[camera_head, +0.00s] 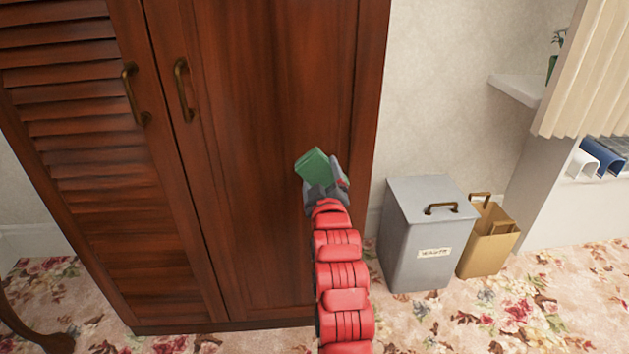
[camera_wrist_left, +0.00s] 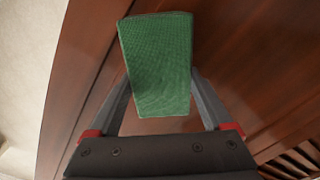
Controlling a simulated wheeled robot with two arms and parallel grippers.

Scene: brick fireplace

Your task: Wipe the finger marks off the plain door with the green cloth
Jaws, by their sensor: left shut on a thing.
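The plain door (camera_head: 250,100) is the smooth dark red-brown right-hand door of a wooden wardrobe, shut, with a brass handle (camera_head: 184,90). My left gripper (camera_head: 326,180) is at the door's right side, below handle height. It is shut on the green cloth (camera_head: 312,165), a folded block-like pad. In the left wrist view the cloth (camera_wrist_left: 158,65) sits between the two fingers, in front of brown wood. I cannot tell whether the cloth touches the door. I can make out no finger marks. My right gripper is not in view.
The louvred door (camera_head: 75,130) with its own handle is on the left. A grey lidded bin (camera_head: 412,240) and a tan container (camera_head: 490,245) stand on the floral carpet to the right. A white shelf (camera_head: 517,89) is on the wall. A dark curved furniture leg (camera_head: 35,335) shows at lower left.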

